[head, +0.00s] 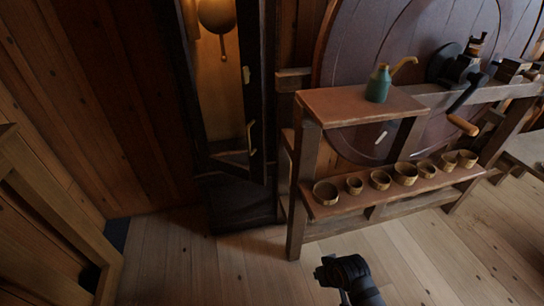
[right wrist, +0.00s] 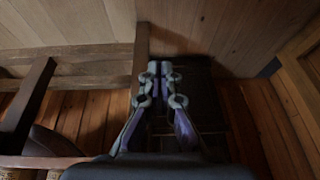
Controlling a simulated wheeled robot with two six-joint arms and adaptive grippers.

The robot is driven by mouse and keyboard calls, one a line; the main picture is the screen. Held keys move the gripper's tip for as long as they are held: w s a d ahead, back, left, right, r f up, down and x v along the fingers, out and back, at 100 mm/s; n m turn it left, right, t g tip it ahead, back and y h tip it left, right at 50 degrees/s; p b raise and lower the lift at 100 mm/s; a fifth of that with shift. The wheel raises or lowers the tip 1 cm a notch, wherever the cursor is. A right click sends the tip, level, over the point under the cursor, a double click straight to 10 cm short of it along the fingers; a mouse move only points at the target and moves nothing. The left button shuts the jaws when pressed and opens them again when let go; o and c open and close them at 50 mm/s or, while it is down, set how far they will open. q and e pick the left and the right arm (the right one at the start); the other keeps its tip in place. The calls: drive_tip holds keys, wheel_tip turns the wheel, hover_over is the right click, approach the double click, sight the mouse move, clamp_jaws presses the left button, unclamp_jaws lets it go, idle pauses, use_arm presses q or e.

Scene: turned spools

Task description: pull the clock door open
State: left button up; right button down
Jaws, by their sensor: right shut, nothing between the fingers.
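The tall dark clock case (head: 240,205) stands against the wood wall at the upper left of the head view. Its inside is lit, and a round brass pendulum (head: 217,15) hangs there. The dark-framed clock door (head: 257,90) appears to stand ajar at the case's right side, with small brass fittings on it; how wide it stands is hard to tell. My right gripper (head: 325,272) is low over the floor, right of and apart from the clock. Its fingers are together and empty in the right wrist view (right wrist: 161,72). My left gripper is not in view.
A wooden bench (head: 345,104) right of the clock holds a green oil can (head: 378,84); several small bowls (head: 405,173) line its lower shelf. A large round wooden disc (head: 425,40) stands behind. A wooden frame (head: 50,215) is at left. The floor (head: 255,270) before the clock is clear.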

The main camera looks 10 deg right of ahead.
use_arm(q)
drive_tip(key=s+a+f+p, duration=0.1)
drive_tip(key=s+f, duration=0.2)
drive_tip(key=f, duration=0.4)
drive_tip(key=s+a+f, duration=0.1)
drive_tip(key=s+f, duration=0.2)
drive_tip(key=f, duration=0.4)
use_arm(e)
drive_tip(key=w+a+r+m+t+y, duration=0.2)
drive_tip(key=w+a+r+t+y, duration=0.15)
drive_tip(key=w+r, duration=0.4)
drive_tip(key=w+a+r+m+t+y, duration=0.2)
drive_tip(key=w+a+r+y, duration=0.15)
drive_tip(key=w+r, duration=0.45)
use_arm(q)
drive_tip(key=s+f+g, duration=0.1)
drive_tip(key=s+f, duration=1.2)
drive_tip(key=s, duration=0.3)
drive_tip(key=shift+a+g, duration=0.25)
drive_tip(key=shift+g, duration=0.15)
use_arm(e)
drive_tip(key=w+d+r+m+t, duration=0.2)
drive_tip(key=w+r+m+t, duration=0.1)
drive_tip(key=w+r, duration=0.3)
drive_tip(key=w+d+r+m+t, duration=0.2)
drive_tip(key=w+r+m+t, duration=0.1)
drive_tip(key=w+r+m, duration=0.2)
drive_tip(key=shift+w+d+r+y, duration=0.3)
drive_tip(key=shift+w+r+y, duration=0.1)
drive_tip(key=shift+w+r, duration=0.35)
